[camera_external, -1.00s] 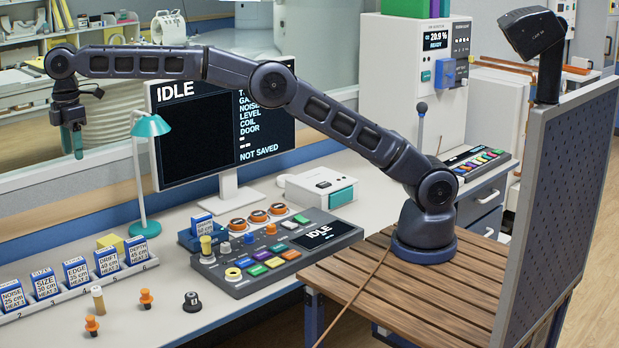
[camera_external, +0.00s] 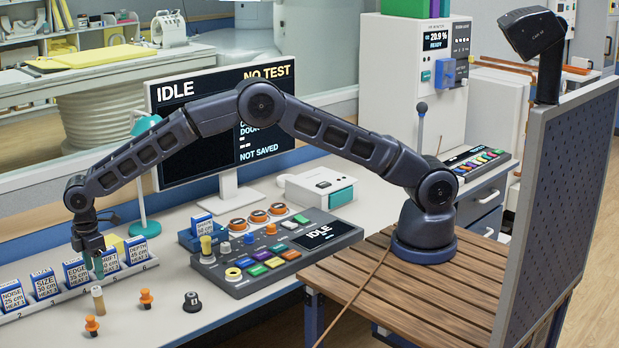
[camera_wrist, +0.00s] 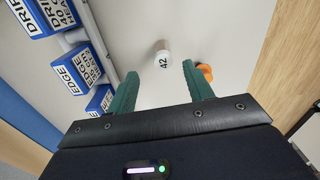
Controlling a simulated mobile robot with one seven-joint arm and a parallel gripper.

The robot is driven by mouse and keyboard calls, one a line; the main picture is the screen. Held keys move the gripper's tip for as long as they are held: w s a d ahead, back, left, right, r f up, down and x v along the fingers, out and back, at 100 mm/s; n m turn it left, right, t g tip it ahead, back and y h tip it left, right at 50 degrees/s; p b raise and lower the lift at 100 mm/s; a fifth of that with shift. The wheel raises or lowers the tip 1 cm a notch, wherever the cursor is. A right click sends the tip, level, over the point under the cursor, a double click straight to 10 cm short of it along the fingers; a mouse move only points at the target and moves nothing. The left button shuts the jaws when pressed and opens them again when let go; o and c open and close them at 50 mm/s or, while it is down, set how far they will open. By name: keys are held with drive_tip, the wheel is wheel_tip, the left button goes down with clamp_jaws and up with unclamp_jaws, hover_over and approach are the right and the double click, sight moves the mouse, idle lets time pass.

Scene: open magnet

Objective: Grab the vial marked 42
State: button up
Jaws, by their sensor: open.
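The vial marked 42 (camera_wrist: 163,60) stands on the bench between my two green fingers in the wrist view, a little beyond their tips. My gripper (camera_external: 98,272) hangs pointing down just above the vial, and the two seem apart. In the wrist view my gripper (camera_wrist: 160,72) is open and empty, with the fingers on either side of the vial.
A rack (camera_external: 75,291) of blue-and-white cards stands close behind the vial. Orange pegs (camera_external: 92,325) and (camera_external: 146,298) and a black knob (camera_external: 192,302) stand nearby. An orange peg (camera_wrist: 206,72) is close to the right finger in the wrist view. A control panel (camera_external: 280,255) lies to the right.

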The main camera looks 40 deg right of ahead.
sight(98, 300)
wheel_tip(98, 300, down, 6)
drive_tip(key=shift+r, duration=0.2)
drive_tip(key=f, duration=0.2)
drive_tip(key=a+f, duration=0.1)
drive_tip(key=f, duration=0.1)
drive_tip(key=shift+s, duration=0.2)
drive_tip(key=shift+f, duration=0.6)
drive_tip(key=c, duration=1.1)
